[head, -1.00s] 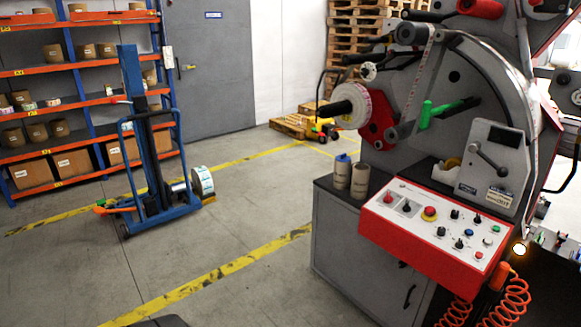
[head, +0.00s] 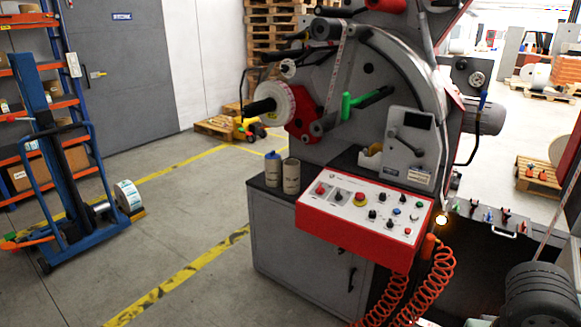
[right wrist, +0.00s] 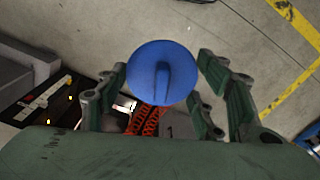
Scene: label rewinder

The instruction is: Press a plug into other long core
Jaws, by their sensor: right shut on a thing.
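Two long cardboard cores stand upright side by side on the cabinet top, left of the control panel in the head view. The left core (head: 273,174) has a blue plug (head: 271,154) in its top end. The right core (head: 291,176) shows no plug on top. My right gripper (right wrist: 163,92) is shut on another blue plug (right wrist: 163,68), a round disc with a ridge across its face, held between the green-padded fingers. The gripper is away from the cores, which I cannot make out in the right wrist view. My left gripper is not in view.
The red-rimmed control panel (head: 364,214) juts out beside the cores. The rewinder with a label roll (head: 278,103) rises behind them. Coiled orange hoses (head: 432,282) hang below the panel. A blue lifter (head: 48,180) stands at left; the floor between is clear.

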